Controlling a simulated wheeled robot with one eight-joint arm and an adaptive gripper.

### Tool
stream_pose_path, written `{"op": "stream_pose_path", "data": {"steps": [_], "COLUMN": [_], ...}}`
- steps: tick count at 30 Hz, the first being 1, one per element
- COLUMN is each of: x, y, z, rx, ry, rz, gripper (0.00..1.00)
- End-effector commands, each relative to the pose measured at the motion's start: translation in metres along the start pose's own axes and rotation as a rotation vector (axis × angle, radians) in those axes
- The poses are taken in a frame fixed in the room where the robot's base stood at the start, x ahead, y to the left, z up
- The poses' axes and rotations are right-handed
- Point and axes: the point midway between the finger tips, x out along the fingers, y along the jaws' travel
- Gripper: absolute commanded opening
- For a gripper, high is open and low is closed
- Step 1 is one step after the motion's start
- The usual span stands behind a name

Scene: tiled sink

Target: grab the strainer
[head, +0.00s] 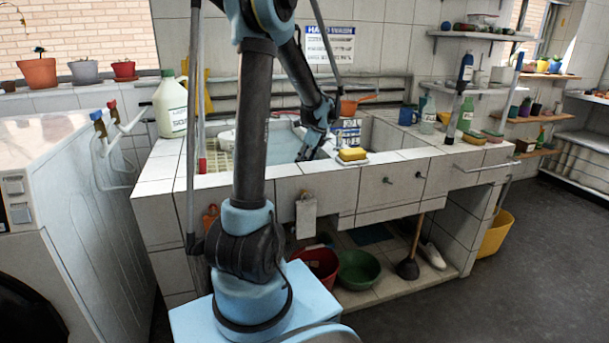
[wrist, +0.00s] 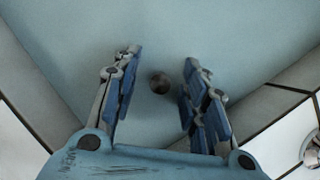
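My gripper (head: 312,152) reaches down into the light blue sink basin (head: 282,146). In the wrist view my gripper (wrist: 160,62) is open, its blue-padded fingers apart with nothing between them. Beyond the fingers, a small dark round drain (wrist: 160,83) shows in the blue basin floor (wrist: 150,25). An orange thing with a long handle (head: 350,105) stands on the back of the counter, behind and right of my gripper in the head view. It may be the strainer; its bowl is too small to tell. It is not in the wrist view.
A yellow sponge (head: 352,154) lies on the sink's front edge. A blue-and-white box (head: 346,131) and blue mug (head: 408,115) stand right of the basin. A large white jug (head: 170,106) stands at left. Tiled basin walls surround my gripper.

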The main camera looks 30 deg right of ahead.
Motion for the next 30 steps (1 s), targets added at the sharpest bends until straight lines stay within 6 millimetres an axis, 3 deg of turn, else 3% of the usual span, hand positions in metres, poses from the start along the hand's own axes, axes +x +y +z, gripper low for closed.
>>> {"op": "stream_pose_path", "data": {"steps": [5,10,23,30], "x": [0.000,0.000,-0.004,-0.034], "y": [0.000,0.000,0.000,0.001], "z": [0.000,0.000,0.002,0.014], "rx": [0.000,0.000,0.000,0.000], "ry": [0.000,0.000,0.000,0.000], "rz": [0.000,0.000,0.000,0.000], "gripper": [0.38,0.00,0.00,0.00]}}
